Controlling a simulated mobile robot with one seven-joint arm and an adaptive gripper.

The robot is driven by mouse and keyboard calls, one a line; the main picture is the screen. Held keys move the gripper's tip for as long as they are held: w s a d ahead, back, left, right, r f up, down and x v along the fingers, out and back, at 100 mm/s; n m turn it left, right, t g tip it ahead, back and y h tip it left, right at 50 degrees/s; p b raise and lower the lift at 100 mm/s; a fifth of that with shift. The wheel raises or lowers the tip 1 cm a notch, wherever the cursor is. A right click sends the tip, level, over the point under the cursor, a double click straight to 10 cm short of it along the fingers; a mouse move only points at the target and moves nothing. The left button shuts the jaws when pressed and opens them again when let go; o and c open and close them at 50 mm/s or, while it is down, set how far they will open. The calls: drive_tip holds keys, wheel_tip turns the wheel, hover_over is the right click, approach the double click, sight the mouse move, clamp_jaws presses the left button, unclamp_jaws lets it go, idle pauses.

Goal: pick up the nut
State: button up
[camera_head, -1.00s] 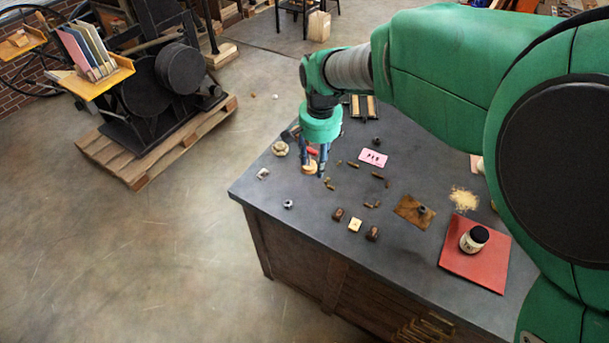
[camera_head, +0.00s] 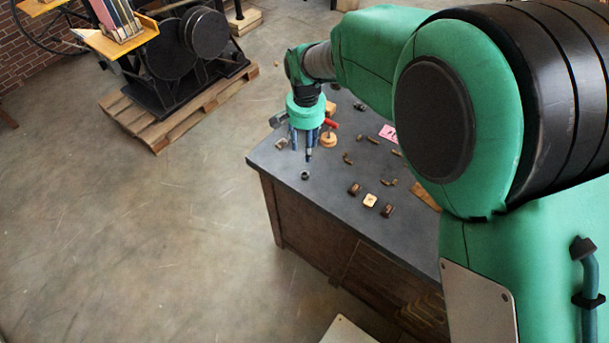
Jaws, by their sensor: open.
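The nut (camera_head: 305,175) is a small dark-grey metal ring. It lies flat on the dark bench top (camera_head: 335,195) near the bench's left corner, in the head view. My gripper (camera_head: 303,148) points down over the bench, just behind the nut in the picture. Its fingers are apart and hold nothing that I can see. A small gap shows between the lower fingertip and the nut, and the nut is fully visible. How high the fingers are above the bench is hard to tell.
A round wooden-based tool with a red part (camera_head: 328,139) stands just right of the gripper. A small metal piece (camera_head: 282,144) lies to its left. Wooden blocks (camera_head: 370,200) and several small brass pieces lie to the right. The bench around the nut is clear.

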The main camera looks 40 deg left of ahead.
hover_over(305, 172)
wheel_tip(305, 172, down, 8)
drive_tip(key=shift+r+b, duration=0.25)
drive_tip(key=shift+b, duration=0.15)
drive_tip(key=shift+f+b, duration=0.55)
drive_tip(key=shift+f, duration=2.05)
clamp_jaws()
